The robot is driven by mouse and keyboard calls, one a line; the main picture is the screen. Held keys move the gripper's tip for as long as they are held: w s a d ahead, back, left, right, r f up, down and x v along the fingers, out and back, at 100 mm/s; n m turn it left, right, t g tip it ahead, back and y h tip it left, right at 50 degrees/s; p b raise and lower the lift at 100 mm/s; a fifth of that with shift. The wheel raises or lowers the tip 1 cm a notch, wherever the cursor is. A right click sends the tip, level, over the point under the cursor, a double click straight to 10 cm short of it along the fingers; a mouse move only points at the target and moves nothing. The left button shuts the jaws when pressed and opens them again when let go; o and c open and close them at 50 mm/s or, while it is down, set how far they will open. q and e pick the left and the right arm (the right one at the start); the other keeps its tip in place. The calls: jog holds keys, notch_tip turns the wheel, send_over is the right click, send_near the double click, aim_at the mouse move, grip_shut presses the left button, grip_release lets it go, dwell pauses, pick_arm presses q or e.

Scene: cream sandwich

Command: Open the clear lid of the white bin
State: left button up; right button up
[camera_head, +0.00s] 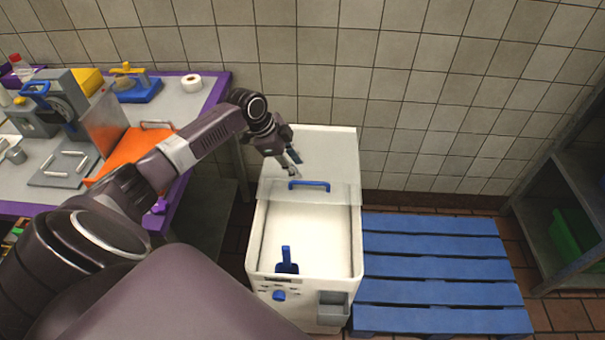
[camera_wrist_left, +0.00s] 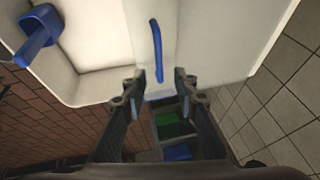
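The white bin (camera_head: 357,240) stands on the floor against the tiled wall. A clear lid (camera_head: 335,195) with a blue bar handle (camera_head: 309,185) spans its middle and rear. The front part of the bin looks uncovered, with a blue scoop (camera_head: 287,262) inside on a pale surface. My left gripper (camera_head: 295,164) is over the lid, close behind the handle in the head view. In the left wrist view, its fingers (camera_wrist_left: 160,77) are apart and empty, with the handle (camera_wrist_left: 157,50) just beyond the tips. I cannot tell whether they touch it. My right gripper is not in view.
A steel table (camera_head: 205,95) with purple edging is left of the bin, carrying a slicer (camera_head: 70,105) and an orange board (camera_head: 125,150). A blue pallet (camera_head: 435,270) lies right of the bin. A shelf (camera_head: 560,200) with a green crate (camera_head: 570,235) is at far right.

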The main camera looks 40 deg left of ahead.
pick_arm(q)
jog(key=v, duration=0.4)
dwell(0.4)
